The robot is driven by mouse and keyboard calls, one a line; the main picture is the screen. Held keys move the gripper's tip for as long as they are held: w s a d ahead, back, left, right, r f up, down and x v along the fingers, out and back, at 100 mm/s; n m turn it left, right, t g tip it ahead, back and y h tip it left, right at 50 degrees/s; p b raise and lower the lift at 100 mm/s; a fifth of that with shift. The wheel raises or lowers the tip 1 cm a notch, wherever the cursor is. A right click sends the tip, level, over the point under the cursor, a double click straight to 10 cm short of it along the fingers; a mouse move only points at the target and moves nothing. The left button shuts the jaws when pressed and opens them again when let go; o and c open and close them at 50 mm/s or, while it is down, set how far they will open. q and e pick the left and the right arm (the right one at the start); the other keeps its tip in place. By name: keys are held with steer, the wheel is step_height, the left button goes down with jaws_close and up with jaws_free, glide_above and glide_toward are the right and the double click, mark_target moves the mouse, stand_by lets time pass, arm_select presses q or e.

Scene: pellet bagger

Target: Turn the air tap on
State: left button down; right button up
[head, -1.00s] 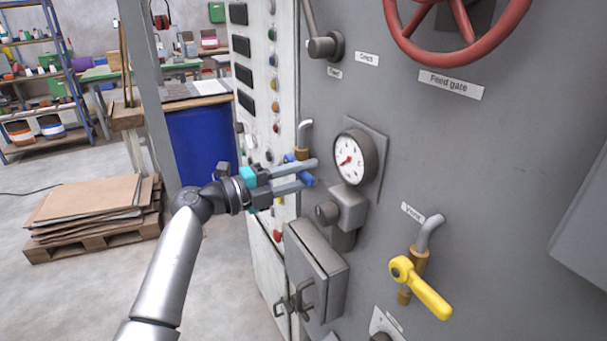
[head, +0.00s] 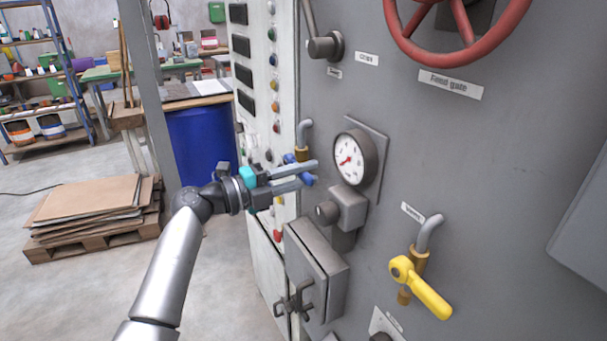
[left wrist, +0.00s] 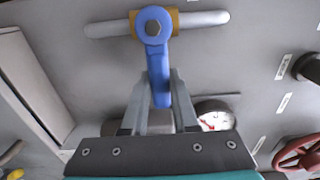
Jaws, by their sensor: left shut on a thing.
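A tap with a blue lever handle (left wrist: 155,62), a brass body (left wrist: 170,20) and a grey pipe (left wrist: 203,19) is on the grey machine panel. In the head view its grey pipe (head: 304,130) shows above my left gripper (head: 311,173), and the fingers partly hide the blue handle (head: 307,180). My left gripper also shows in the left wrist view (left wrist: 155,88), shut on the free end of the blue handle, one finger on each side. I cannot read a label for this tap. My right gripper is out of view.
A round gauge (head: 355,158) sits just right of the left gripper, with a grey box (head: 316,268) below. A tap with a yellow handle (head: 420,286) is lower right. A red wheel (head: 397,35) is above. A button panel (head: 263,100) stands behind my gripper.

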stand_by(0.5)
arm_select(q)
steer(key=r+n+p, duration=0.1)
steer(key=p, duration=0.2)
steer(key=r+n+p, duration=0.1)
steer(key=n+p, duration=0.1)
steer(key=p, duration=0.1)
steer(key=n+p, duration=0.1)
steer(key=p, duration=0.2)
steer(key=shift+w+a+r+n, duration=0.2)
steer(key=shift+r+n, duration=0.2)
steer(key=shift+w+a+r+n+p, duration=0.1)
steer(key=shift+w+r+n+p, duration=0.1)
steer(key=shift+n+p, duration=0.45)
steer(key=shift+w+a+r+n+p, duration=0.15)
steer(key=shift+n+p, duration=0.3)
steer(key=shift+p, duration=0.4)
steer(key=shift+s+d, duration=0.1)
steer(key=c, duration=0.7)
jaws_free()
